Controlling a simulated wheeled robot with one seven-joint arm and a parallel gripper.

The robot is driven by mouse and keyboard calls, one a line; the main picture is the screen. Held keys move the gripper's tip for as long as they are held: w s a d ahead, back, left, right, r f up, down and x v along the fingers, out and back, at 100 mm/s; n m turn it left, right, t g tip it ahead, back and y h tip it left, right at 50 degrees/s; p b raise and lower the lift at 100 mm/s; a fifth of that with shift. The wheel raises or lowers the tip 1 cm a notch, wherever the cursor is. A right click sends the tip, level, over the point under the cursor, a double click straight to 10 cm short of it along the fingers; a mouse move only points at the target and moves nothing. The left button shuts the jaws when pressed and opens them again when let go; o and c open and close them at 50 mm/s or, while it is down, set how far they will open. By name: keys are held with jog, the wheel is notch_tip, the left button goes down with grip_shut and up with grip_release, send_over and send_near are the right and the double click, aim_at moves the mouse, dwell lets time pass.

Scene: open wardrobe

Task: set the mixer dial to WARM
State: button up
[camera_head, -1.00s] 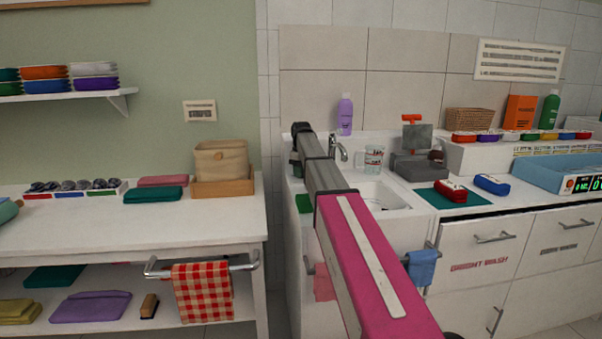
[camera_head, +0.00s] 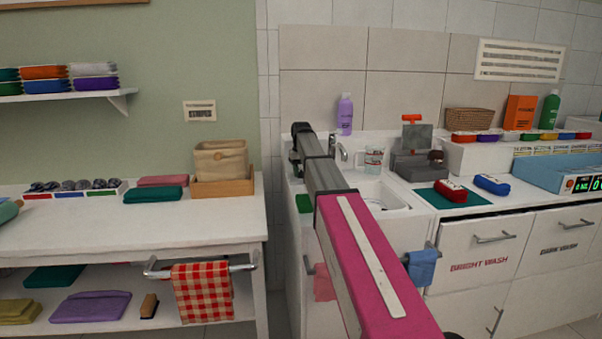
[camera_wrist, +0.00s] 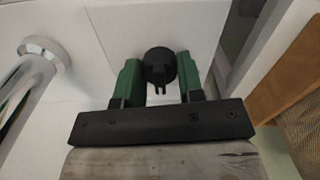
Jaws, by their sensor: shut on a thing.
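The mixer dial (camera_wrist: 159,63) is a round black knob on a white surface in the wrist view, with a small forked black piece on its near side. My gripper (camera_wrist: 158,76) has its two green fingers on either side of the dial, shut on it. No WARM mark or other setting label can be read in the wrist view. In the head view my arm reaches to the left rear of the sink (camera_head: 384,197). The dial and most of my gripper are hidden there behind my arm.
The chrome tap (camera_head: 339,149) stands close right of my arm's end in the head view; it shows at left in the wrist view (camera_wrist: 28,80). A purple bottle (camera_head: 345,115) stands behind it and a glass mug (camera_head: 373,160) to its right. A wooden tray (camera_head: 222,187) lies leftward.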

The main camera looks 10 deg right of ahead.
aim_at(301, 170)
dwell(0.4)
jog(key=o, duration=0.9)
notch_tip(301, 170, up, 11)
jog(key=shift+f, duration=0.1)
jog(key=shift+s, duration=0.1)
